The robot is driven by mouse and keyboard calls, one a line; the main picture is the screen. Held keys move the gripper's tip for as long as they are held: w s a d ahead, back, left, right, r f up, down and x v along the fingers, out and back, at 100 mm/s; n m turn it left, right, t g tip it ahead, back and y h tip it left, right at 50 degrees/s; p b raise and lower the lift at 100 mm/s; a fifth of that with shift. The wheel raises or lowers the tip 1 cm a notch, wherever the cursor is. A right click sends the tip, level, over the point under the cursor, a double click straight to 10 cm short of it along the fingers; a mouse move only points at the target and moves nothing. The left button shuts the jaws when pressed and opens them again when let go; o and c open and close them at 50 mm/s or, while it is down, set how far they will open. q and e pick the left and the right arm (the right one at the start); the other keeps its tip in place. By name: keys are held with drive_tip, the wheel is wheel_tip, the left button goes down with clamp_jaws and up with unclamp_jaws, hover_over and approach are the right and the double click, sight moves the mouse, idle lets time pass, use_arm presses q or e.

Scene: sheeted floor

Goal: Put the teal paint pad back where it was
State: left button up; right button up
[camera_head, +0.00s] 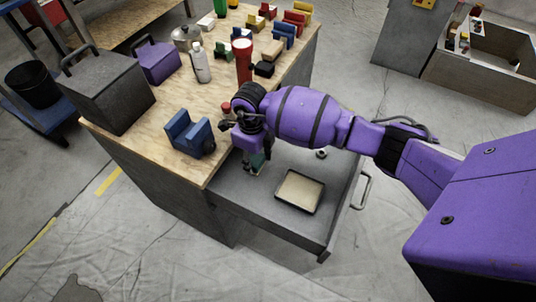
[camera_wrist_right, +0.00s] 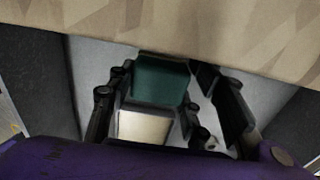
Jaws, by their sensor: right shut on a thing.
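The teal paint pad (camera_head: 258,163) shows in the head view below my right gripper (camera_head: 254,158). My right gripper is shut on it, inside or just above the open grey drawer (camera_head: 235,193). In the right wrist view the teal pad (camera_wrist_right: 160,82) shows between the dark fingers. The arm and fingers hide part of the pad, and I cannot tell whether it touches the drawer floor. My left gripper is not in view.
A black-rimmed cream tray (camera_head: 300,191) lies in the drawer, right of the pad. A small round thing (camera_head: 321,153) lies farther back. The wooden tabletop (camera_head: 150,110) overhangs the drawer's left side. A blue block-shaped thing (camera_head: 187,133) stands near the edge.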

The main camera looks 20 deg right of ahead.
sight(253, 164)
drive_tip(key=shift+w+a+f, duration=0.1)
drive_tip(key=shift+f, duration=0.7)
drive_tip(key=shift+w+a+f, duration=0.1)
drive_tip(key=shift+f, duration=0.7)
drive_tip(key=shift+s, duration=0.1)
drive_tip(key=shift+f, duration=0.2)
drive_tip(key=o, duration=1)
drive_tip(key=shift+r, duration=0.1)
wheel_tip(253, 164, up, 12)
drive_tip(key=shift+r+p, duration=0.15)
drive_tip(key=shift+p, duration=0.2)
